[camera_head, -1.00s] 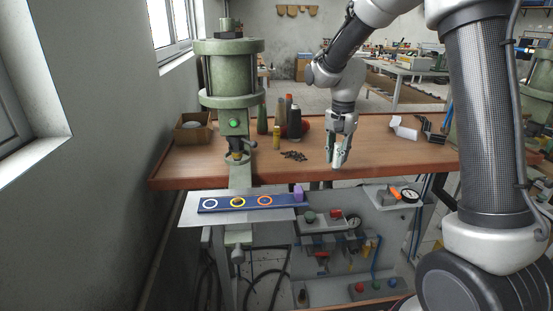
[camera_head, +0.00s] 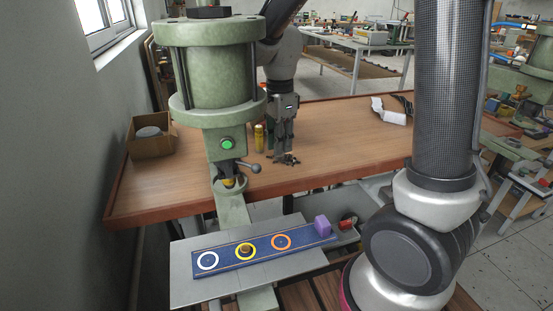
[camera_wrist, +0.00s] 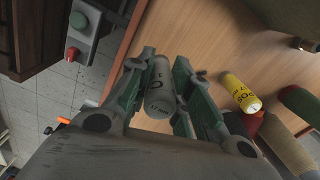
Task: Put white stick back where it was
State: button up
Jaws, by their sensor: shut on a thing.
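My gripper (camera_head: 283,148) is over the wooden bench, right of the green press. In the wrist view it (camera_wrist: 163,92) is shut on a pale grey-white cylinder (camera_wrist: 160,88) with dark lettering, which looks like the white stick. The cylinder lies between the two green-edged fingers. In the head view the stick cannot be made out behind the fingers. The stick's former place is not marked in any way that I can tell.
The press (camera_head: 212,85) stands left, with a blue ringed strip (camera_head: 220,271) in front.

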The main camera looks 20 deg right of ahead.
aim_at(279, 157)
jog(key=shift+f, duration=2.4)
jog(key=shift+f, duration=0.15)
jog(key=o, duration=0.9)
notch_tip(279, 157, up, 12)
jog(key=shift+r, duration=0.2)
jog(key=shift+s+d+r+n+t, duration=0.75)
jog(key=shift+s+d+n, duration=1.8)
jog(key=shift+s, duration=0.65)
jog(key=shift+s+d+r+n+t, duration=0.7)
jog(key=shift+s+d+n, duration=1.8)
jog(key=shift+s, duration=0.65)
jog(key=shift+s+d+r+n+t, duration=0.75)
jog(key=shift+s+d+n, duration=1.8)
jog(key=shift+s, duration=0.65)
